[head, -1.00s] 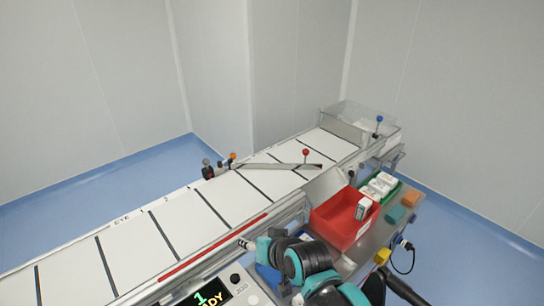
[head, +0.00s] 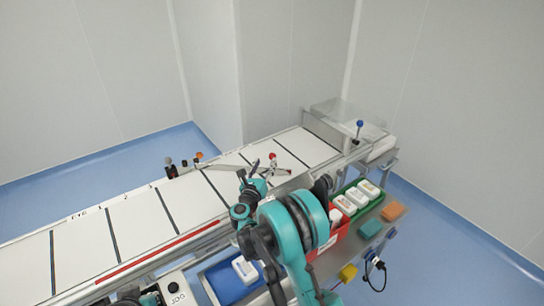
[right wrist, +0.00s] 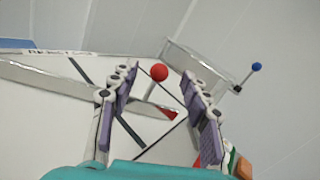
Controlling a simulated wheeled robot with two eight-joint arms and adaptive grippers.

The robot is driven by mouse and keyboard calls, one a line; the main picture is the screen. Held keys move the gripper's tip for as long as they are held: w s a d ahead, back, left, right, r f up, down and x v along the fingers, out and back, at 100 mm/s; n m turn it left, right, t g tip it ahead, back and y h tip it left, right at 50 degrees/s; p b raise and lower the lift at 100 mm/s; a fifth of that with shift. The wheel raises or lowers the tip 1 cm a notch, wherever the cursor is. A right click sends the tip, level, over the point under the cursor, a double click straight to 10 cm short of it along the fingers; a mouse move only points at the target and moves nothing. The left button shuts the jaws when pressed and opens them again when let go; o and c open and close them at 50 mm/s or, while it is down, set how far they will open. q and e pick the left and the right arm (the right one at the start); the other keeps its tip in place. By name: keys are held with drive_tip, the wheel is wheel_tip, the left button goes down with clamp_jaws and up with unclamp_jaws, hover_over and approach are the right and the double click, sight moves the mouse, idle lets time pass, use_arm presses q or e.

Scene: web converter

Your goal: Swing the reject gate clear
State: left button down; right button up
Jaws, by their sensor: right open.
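The reject gate (head: 221,167) is a long grey bar lying slantwise over the white web. A red ball knob (head: 272,156) stands on a stem near its far end, which has a red tip. My right gripper (head: 265,166) reaches over the web at the knob. In the right wrist view, the red knob (right wrist: 159,72) shows between the spread, purple-padded fingers of the right gripper (right wrist: 158,82), with gaps on both sides. The gate bar (right wrist: 50,84) passes behind the left finger, which hides part of it. My left gripper is not clearly in view.
A clear-covered box (head: 340,118) and a blue-knobbed lever (head: 359,130) stand at the web's far end.

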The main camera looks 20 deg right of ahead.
sight(271, 158)
drive_tip(key=shift+w+d+f+m+g, duration=0.15)
drive_tip(key=shift+d+f+m, duration=0.15)
drive_tip(key=shift+f, duration=0.2)
drive_tip(key=shift+w+d+f+m+g, duration=0.15)
drive_tip(key=shift+d+f+m, duration=0.1)
drive_tip(key=shift+f, duration=0.2)
drive_tip(key=b+x, duration=0.1)
drive_tip(key=x, duration=0.5)
drive_tip(key=shift+r+b, duration=0.1)
drive_tip(key=shift+b, duration=0.2)
drive_tip(key=shift+w+d+r, duration=0.1)
drive_tip(key=shift+w+d, duration=0.15)
drive_tip(key=shift+w, duration=0.05)
clamp_jaws()
